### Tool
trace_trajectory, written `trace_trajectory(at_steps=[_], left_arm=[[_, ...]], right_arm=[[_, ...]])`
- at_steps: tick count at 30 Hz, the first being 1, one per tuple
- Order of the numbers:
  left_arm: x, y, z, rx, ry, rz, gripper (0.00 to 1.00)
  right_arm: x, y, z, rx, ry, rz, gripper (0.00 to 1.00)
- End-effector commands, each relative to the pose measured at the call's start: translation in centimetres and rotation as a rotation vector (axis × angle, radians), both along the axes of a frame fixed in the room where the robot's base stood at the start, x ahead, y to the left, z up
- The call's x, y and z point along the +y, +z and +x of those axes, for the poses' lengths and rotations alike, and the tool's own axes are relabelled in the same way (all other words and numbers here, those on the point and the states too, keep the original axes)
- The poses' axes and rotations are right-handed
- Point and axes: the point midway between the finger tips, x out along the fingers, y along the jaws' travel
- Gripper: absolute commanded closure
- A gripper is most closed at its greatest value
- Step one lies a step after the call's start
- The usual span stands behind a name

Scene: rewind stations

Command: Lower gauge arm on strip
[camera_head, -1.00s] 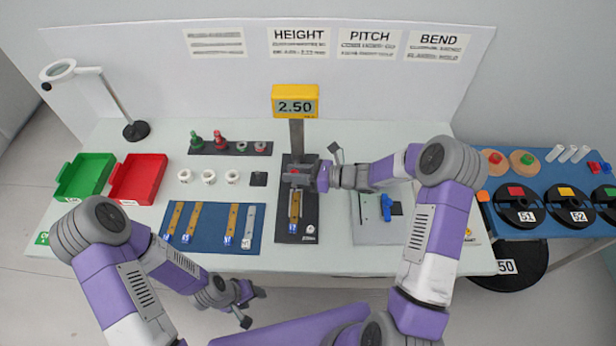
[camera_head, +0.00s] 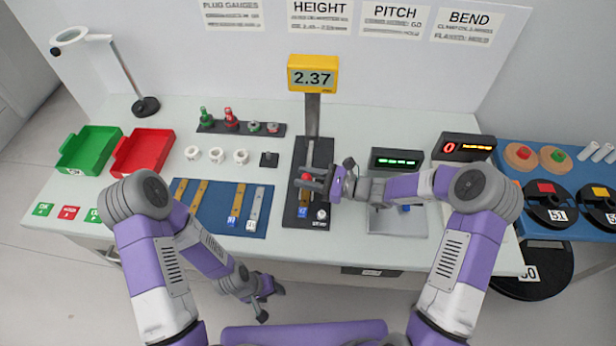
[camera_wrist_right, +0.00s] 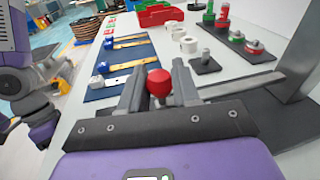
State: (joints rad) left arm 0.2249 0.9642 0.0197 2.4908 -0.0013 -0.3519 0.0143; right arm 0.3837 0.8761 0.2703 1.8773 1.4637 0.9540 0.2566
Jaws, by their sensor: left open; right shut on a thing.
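The height gauge has a yellow display (camera_head: 313,74) reading 2.37 on a grey post (camera_head: 312,115). Its dark base (camera_head: 320,213) holds a brass strip (camera_head: 304,197) with a blue-and-white tag at the near end. My right gripper (camera_head: 312,182) is over the base, shut on the gauge arm's red knob (camera_wrist_right: 158,83), which sits between the fingers in the right wrist view. The gripper hides most of the gauge arm, so I cannot tell whether its tip touches the strip. My left gripper (camera_head: 262,297) is open and empty, in front of the table's near edge.
A blue mat (camera_head: 215,225) with several strips lies left of the gauge. Green (camera_head: 90,150) and red (camera_head: 143,153) trays, white rings and a plug rack (camera_head: 240,127) stand further left and behind. The pitch station (camera_head: 398,220) is close on the right, under my right arm.

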Motion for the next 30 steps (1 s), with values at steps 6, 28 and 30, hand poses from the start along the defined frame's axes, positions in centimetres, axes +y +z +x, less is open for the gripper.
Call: trace_trajectory(at_steps=[6,28,30], left_arm=[[0.0,-0.1,0.0,0.000,0.000,0.000,0.45],[0.0,0.3,0.0,0.000,0.000,0.000,0.45],[0.0,0.5,0.0,0.000,0.000,0.000,0.45]], right_arm=[[0.0,-0.5,-0.2,0.009,0.003,-0.006,1.00],[-1.7,-0.1,-0.6,0.005,-0.002,-0.006,0.46],[-2.8,0.0,-1.1,0.005,-0.001,-0.005,0.46]])
